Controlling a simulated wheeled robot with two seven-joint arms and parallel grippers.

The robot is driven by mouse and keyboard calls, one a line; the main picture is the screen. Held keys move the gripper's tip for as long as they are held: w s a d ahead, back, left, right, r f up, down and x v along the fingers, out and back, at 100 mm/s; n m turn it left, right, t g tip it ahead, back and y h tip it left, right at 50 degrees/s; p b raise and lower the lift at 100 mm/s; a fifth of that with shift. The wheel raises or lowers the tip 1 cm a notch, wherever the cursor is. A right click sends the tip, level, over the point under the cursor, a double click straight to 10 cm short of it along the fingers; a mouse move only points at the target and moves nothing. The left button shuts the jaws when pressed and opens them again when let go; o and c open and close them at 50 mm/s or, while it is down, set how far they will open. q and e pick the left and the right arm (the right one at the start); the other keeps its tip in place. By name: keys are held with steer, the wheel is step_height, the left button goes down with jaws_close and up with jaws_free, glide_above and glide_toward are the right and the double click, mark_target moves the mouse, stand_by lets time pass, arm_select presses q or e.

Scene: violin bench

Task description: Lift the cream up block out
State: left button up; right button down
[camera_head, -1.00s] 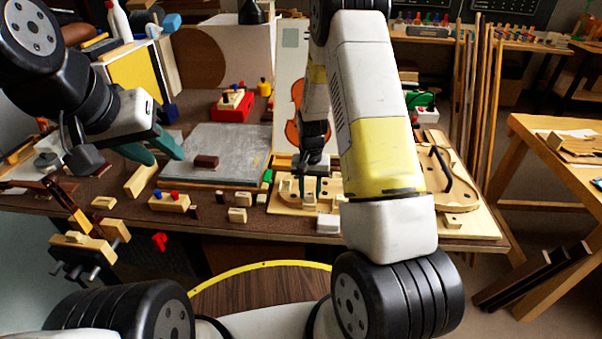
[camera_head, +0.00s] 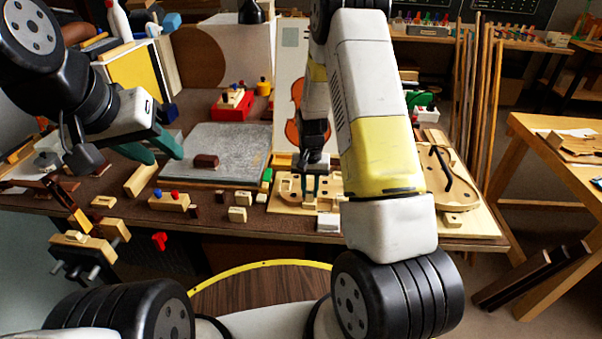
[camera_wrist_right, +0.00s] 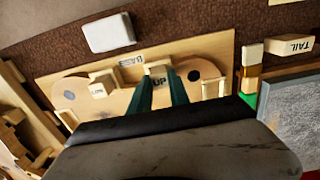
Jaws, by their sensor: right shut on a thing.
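The cream block marked UP (camera_wrist_right: 159,76) is between the teal fingers of my right gripper (camera_wrist_right: 161,88) in the right wrist view. The fingers press on its two sides. It is over the pale violin-shaped form (camera_wrist_right: 121,98); I cannot tell whether it is raised. A second cream block marked LOW (camera_wrist_right: 101,85) sits in the form to the left. In the head view my right gripper (camera_head: 311,188) points down at the form (camera_head: 291,187). My left gripper (camera_head: 166,157) is open and empty, left of the grey slab.
A white block (camera_wrist_right: 109,32) lies close to the form. A cream TAIL block (camera_wrist_right: 290,45) lies near the grey slab (camera_head: 228,146). A brown block (camera_head: 206,161) rests on that slab. A violin body (camera_head: 439,170) lies to the right, beyond my right arm.

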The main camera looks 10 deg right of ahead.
steer(key=shift+r, duration=0.55)
stand_by(0.6)
steer(key=shift+r, duration=2.6)
steer(key=shift+r, duration=0.1)
step_height(320, 180, up, 7)
